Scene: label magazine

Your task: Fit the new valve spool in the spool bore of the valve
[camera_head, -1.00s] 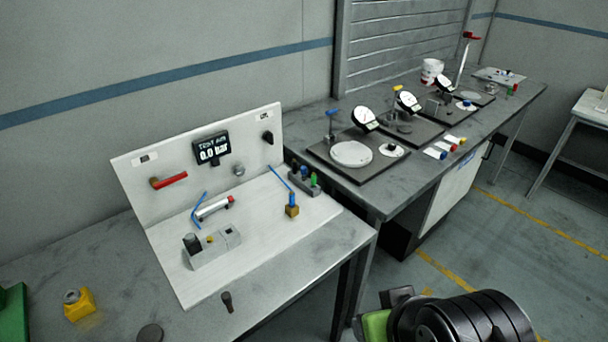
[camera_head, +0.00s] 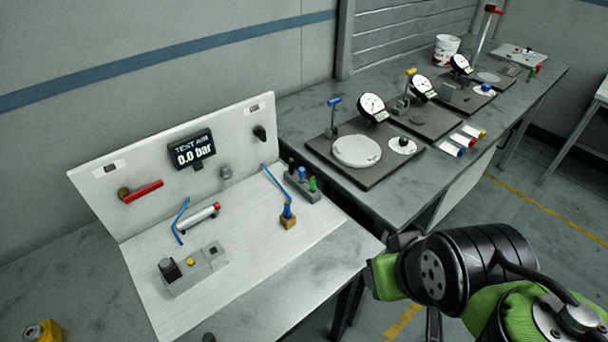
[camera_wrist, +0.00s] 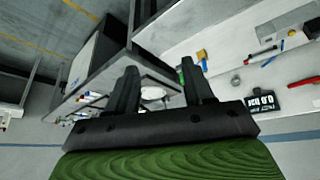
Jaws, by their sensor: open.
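The valve (camera_head: 205,275) seems to be the grey block on the white test board, with a black round part and a yellow button on top. I cannot make out its spool bore. The new valve spool cannot be told for sure; a dark rack (camera_head: 318,192) behind the block holds small black, blue and green-topped pieces. My gripper (camera_wrist: 158,70) is open and empty, its two dark fingers apart in the wrist view. In the head view my arm is at the right, off the bench's front edge, away from the block, and the fingers are not clear there.
The board (camera_head: 150,315) carries a test air display (camera_head: 192,150) reading 0.0 bar, a red lever (camera_head: 142,190), a silver cylinder (camera_head: 200,216) and a brass block (camera_head: 288,221) with blue tubing. Dial gauges (camera_head: 372,107) stand on the bench to the right. A yellow object (camera_head: 42,333) is front left.

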